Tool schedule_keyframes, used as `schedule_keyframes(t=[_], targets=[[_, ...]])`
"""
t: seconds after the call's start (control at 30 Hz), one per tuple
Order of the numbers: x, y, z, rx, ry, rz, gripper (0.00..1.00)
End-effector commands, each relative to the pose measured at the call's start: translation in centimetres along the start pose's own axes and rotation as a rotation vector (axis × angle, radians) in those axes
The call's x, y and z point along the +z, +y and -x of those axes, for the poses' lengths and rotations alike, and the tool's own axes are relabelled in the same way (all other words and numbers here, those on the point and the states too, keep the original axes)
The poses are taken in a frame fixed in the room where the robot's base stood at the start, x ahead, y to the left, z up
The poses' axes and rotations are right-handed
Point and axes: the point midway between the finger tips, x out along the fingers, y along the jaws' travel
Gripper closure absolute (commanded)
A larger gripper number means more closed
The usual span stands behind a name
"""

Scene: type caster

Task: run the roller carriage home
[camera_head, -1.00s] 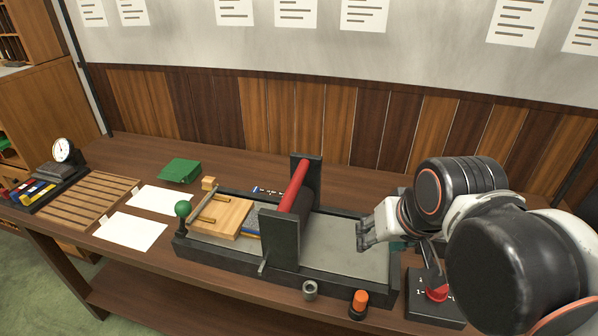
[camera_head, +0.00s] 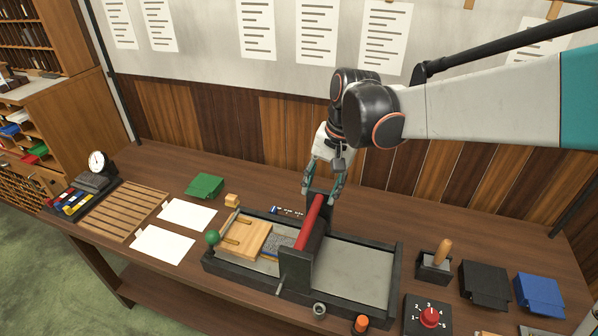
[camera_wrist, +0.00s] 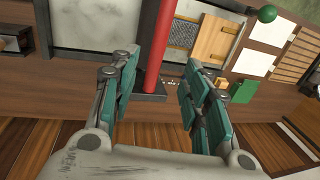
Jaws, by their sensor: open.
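The red bar (camera_wrist: 158,45) also shows in the wrist view, running down between my fingers. My gripper (camera_head: 323,187) is open above the far end of the carriage, fingers pointing down. In the wrist view my gripper (camera_wrist: 158,100) has teal pads on both sides of the bar's far end. I cannot tell whether either pad touches it. A wooden block with rods (camera_head: 246,239) lies in the bed's left end.
A green ball knob (camera_head: 212,237) is at the bed's left end. A red dial box (camera_head: 429,316) and wooden-handled tool (camera_head: 440,256) are right. The bed's right part (camera_head: 350,270) is clear.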

Motion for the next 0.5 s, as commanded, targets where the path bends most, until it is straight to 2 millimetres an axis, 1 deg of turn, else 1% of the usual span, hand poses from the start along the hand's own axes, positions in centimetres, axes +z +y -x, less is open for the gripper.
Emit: schedule_keyframes(t=[0.17,0.5], targets=[[0.0,0.0,-2.9,0.000,0.000,0.001,0.57],[0.0,0.0,-9.5,0.000,0.001,0.002,0.57]])
